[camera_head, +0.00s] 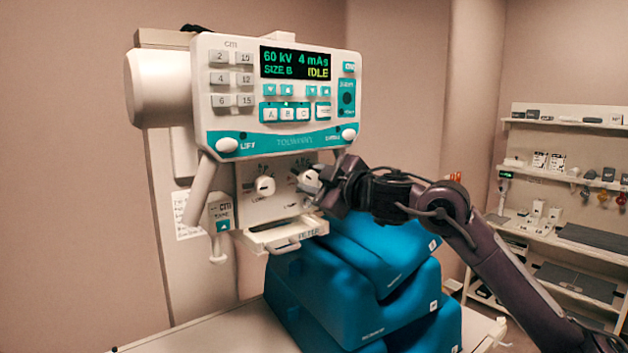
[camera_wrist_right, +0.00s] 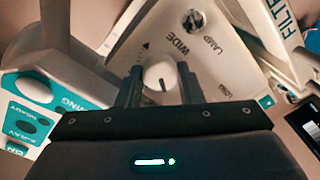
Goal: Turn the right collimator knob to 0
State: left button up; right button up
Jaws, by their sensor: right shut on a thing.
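The right collimator knob (camera_head: 309,181) is a white round knob on the pale front panel under the X-ray head. My right gripper (camera_head: 318,188) reaches it from the right and is shut on it, covering part of its dial. In the right wrist view the knob (camera_wrist_right: 160,72) sits between the two dark fingers (camera_wrist_right: 158,92), with a dark pointer line on its face. "WIDE" and "LAMP" lettering shows near it. The scale's numbers are too small or hidden to read. My left gripper is not in view.
The left collimator knob (camera_head: 265,186) is close beside. A filter tray (camera_head: 283,238) with a handle juts out below. The control panel (camera_head: 278,95) reads "60 kV 4 mAs, SIZE B, IDLE". Blue cushions (camera_head: 355,285) are stacked on the table below. Shelves (camera_head: 565,180) stand at the right.

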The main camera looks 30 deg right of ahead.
jog(key=n, duration=0.6)
jog(key=shift+f, duration=0.1)
jog(key=shift+a+n, duration=0.1)
jog(key=shift+n, duration=0.2)
dwell(0.3)
jog(key=o, duration=1)
jog(key=shift+s, duration=0.1)
jog(key=shift+s+b, duration=0.15)
jog(key=shift+b, duration=0.15)
jog(key=s+b, duration=0.1)
jog(key=s, duration=0.1)
jog(key=s+b, duration=0.2)
jog(key=s, duration=0.1)
jog(key=s+b, duration=0.2)
jog(key=shift+s+d+r, duration=0.2)
jog(key=shift+d, duration=0.15)
